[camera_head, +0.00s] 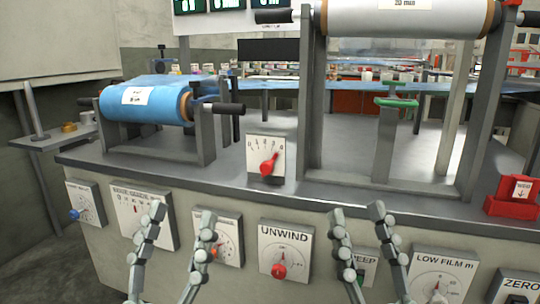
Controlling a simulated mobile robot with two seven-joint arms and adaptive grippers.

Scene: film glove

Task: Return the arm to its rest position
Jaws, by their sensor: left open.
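Both of my grippers show at the bottom of the head view, in front of the machine's control panel. My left gripper (180,217) has its two grey fingers spread apart, with nothing between them. My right gripper (357,213) also has its fingers apart and holds nothing. The left one partly covers dials on the panel, and the right one covers part of the BEEP plate (366,262). Whether the fingertips touch the panel cannot be told. The arms behind the fingers are out of view.
The grey machine bench (240,160) carries a blue film roll (145,100) at left and a white roll (405,17) on a tall frame. A dial with a red pointer (268,163) stands at its front edge. The UNWIND dial (284,250) sits between my grippers. A red box (512,204) is at right.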

